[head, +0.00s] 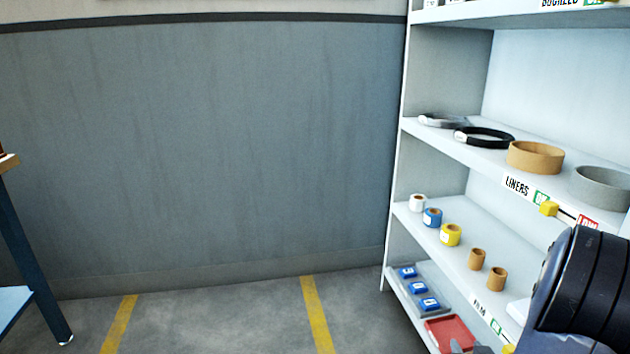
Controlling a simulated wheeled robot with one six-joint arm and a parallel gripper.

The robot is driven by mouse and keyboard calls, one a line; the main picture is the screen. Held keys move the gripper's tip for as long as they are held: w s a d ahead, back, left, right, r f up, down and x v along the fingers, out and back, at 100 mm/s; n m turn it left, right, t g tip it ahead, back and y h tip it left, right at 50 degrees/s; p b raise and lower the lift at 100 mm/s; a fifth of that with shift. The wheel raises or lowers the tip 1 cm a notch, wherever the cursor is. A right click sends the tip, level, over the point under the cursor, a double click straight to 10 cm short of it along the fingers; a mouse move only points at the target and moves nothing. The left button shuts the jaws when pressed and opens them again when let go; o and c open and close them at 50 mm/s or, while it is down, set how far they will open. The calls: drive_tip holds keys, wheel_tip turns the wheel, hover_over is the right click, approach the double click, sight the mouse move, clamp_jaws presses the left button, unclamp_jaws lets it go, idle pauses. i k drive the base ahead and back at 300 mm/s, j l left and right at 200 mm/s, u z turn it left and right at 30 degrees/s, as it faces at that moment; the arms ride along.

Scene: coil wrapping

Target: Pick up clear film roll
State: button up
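A small white roll (417,202), which looks like the clear film roll, stands at the far left end of the shelf (453,268) labelled FILM. A blue roll (432,217) and a yellow roll (450,235) stand beside it, with two brown rolls (477,259) further right. My dark arm link covers the lower right corner.
The shelf above, labelled LINERS, holds several rings, including a brown ring (536,157) and a grey ring (601,187). The lowest shelf holds blue items and a red tray (450,332). A table leg (35,265) stands at left. The floor (215,314) between is clear.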

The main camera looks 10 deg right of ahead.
sight(417, 202)
drive_tip(key=i, duration=1.65)
drive_tip(key=i+z, duration=0.15)
drive_tip(key=i, duration=0.3)
drive_tip(key=i+j+z, duration=0.1)
drive_tip(key=i, duration=0.4)
drive_tip(key=i+j+z, duration=0.15)
drive_tip(key=i, duration=0.3)
drive_tip(key=z, duration=0.95)
